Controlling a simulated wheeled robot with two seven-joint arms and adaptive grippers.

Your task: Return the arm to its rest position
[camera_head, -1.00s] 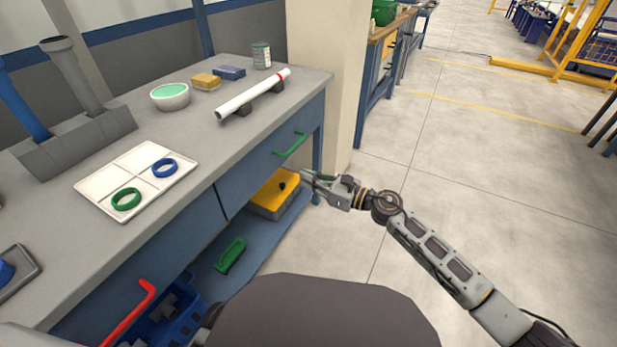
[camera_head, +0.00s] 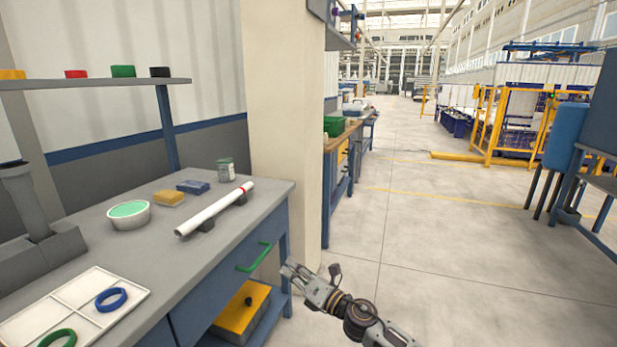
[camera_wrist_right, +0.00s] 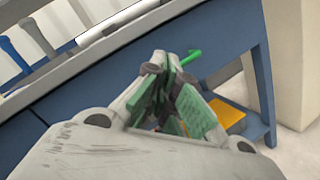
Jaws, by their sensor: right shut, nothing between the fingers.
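My right gripper (camera_head: 291,272) is shut and empty, off the right end of the grey workbench (camera_head: 255,205), in front of the drawer with the green handle (camera_head: 254,257). In the right wrist view its green-padded fingers (camera_wrist_right: 174,75) are together with nothing between them. Past them the green handle (camera_wrist_right: 192,57) shows. My right forearm comes in from the bottom right. A white pipe (camera_head: 214,210) with a red band lies on dark supports on the bench, apart from the gripper. My left gripper is not in view.
On the bench are a white tray (camera_head: 73,291) with a blue ring (camera_head: 111,299) and a green ring (camera_head: 57,339), a bowl (camera_head: 129,214), a yellow block (camera_head: 169,199), a blue block (camera_head: 193,187) and a can (camera_head: 225,170). A pillar (camera_head: 285,120) stands behind.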

